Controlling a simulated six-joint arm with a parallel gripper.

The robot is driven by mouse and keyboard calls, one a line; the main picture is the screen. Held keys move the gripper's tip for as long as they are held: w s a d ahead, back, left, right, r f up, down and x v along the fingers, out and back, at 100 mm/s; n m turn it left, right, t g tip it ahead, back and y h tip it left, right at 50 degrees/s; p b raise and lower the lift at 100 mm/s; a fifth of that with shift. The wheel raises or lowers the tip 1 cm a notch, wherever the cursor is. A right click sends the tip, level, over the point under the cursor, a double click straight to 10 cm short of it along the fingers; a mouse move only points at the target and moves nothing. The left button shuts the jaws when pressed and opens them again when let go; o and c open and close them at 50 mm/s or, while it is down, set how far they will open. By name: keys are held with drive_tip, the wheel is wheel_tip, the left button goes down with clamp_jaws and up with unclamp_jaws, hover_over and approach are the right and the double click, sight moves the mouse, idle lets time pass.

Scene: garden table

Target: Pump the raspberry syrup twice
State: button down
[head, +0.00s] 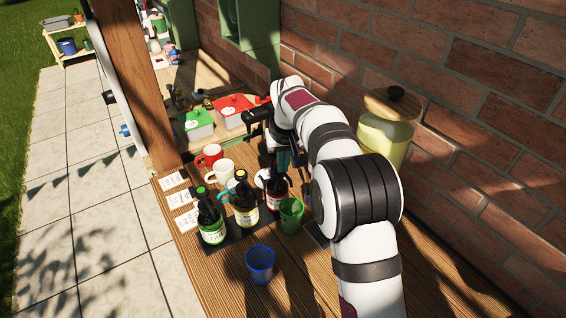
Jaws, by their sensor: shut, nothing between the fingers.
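Three dark pump bottles stand in a row on a dark tray (240,237). One has a green label (213,236), one a cream label (247,218) and one a red label (277,203). The label text is too small to read; the red one fits raspberry. My gripper (285,168) is shut and points down directly over the red-labelled bottle. Its fingers and my arm hide that bottle's pump top. I cannot tell whether the fingers touch the pump or how far it is pressed down.
A green glass (291,214) stands close right of the bottles, a blue glass (260,264) in front. Red (211,155) and white (222,172) mugs stand behind. A yellow jar (382,140) stands by the brick wall (450,85). A wooden post (137,80) rises at left.

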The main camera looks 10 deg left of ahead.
idle(0.3)
drive_tip(key=shift+r, duration=1.85)
drive_tip(key=shift+f, duration=1.8)
drive_tip(key=shift+r, duration=1.8)
